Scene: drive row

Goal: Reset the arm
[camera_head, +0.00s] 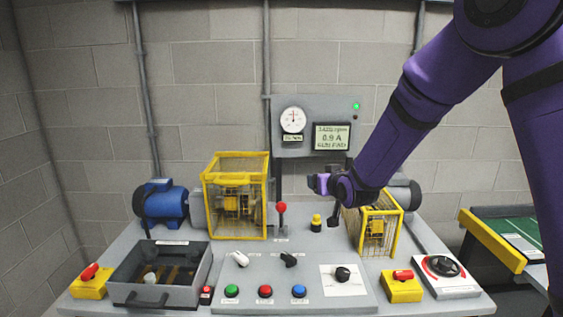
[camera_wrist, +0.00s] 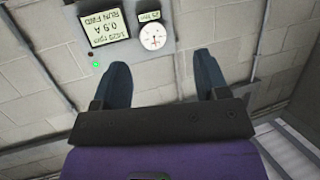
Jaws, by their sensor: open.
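My purple arm reaches in from the upper right in the head view. In the wrist view the two dark fingers of my gripper (camera_wrist: 162,82) stand wide apart. Nothing is between them. Behind them is the wall panel with a dial and a green display, upside down in that view.
The gauge panel (camera_head: 302,143) stands behind. A green-topped conveyor (camera_head: 515,235) is at right.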

